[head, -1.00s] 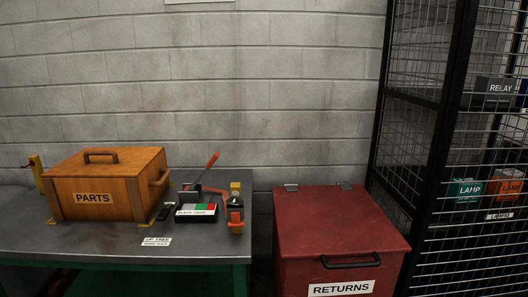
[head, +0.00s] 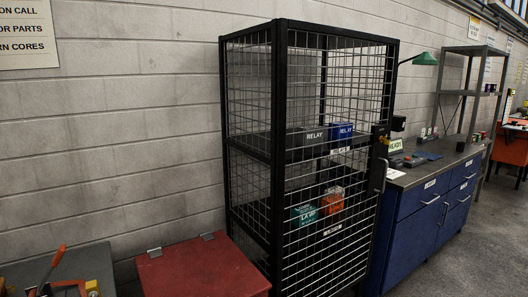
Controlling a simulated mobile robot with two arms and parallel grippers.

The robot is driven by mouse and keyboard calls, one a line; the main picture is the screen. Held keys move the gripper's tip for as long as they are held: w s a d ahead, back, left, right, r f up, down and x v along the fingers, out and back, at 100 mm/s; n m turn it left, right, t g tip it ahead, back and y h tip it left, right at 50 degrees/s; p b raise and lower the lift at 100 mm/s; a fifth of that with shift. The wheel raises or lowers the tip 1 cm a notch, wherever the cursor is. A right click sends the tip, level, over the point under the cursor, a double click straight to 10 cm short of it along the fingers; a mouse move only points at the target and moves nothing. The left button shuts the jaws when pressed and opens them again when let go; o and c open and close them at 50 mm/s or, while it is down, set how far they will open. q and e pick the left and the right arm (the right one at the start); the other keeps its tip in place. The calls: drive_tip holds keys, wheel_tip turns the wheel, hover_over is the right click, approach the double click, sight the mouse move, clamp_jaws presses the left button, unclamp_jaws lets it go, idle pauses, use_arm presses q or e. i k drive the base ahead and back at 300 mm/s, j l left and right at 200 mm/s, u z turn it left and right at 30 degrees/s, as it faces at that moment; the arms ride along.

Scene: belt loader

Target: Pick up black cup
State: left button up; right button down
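I cannot make out a black cup for certain in the head view. Small dark items (head: 428,132) stand by the shelf rack behind the blue bench, too small to identify. Neither of my grippers is in view.
A black wire cage (head: 278,150) holds relay and lamp boxes. A blue drawer bench (head: 415,225) stands right of it, with a green lamp (head: 424,59) above. A red bin (head: 200,270) and a grey table (head: 95,262) are at lower left. Floor (head: 480,245) at right is clear.

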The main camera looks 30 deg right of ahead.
sight(460, 146)
drive_tip(key=z, duration=2.3)
drive_tip(key=i+z, duration=0.4)
drive_tip(key=i, duration=3.4)
drive_tip(key=i+u, duration=0.1)
drive_tip(key=i, duration=0.95)
drive_tip(key=l, duration=0.1)
